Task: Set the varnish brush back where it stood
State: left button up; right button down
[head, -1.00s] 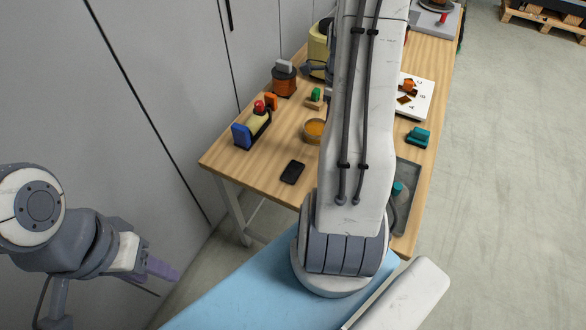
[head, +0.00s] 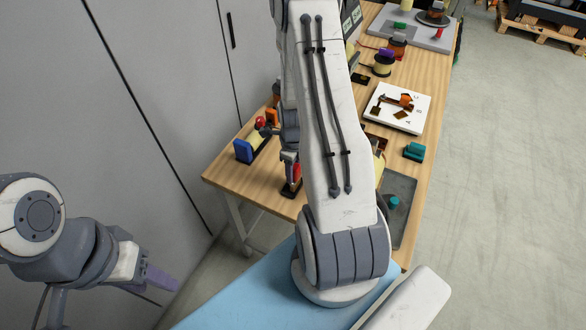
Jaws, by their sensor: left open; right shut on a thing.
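My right gripper (head: 291,180) is partly hidden beside my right arm and points down over the near left part of the wooden bench. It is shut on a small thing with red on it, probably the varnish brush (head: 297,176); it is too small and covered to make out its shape. A dark flat slab (head: 289,193) lies on the bench right below it; I cannot tell whether they touch. My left gripper (head: 162,281) is open and empty, low at the left, off the bench.
A blue block with a red-topped thing (head: 245,151) stands left of my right gripper. A white board with brown pieces (head: 397,108), a teal block (head: 414,151) and a grey tray (head: 402,190) lie to the right. My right arm hides the bench's middle. The front left corner is bare.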

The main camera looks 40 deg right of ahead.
jog(key=shift+f, duration=0.1)
jog(key=shift+f+b, duration=0.35)
jog(key=shift+c, duration=2.2)
grip_release()
jog(key=shift+r, duration=0.1)
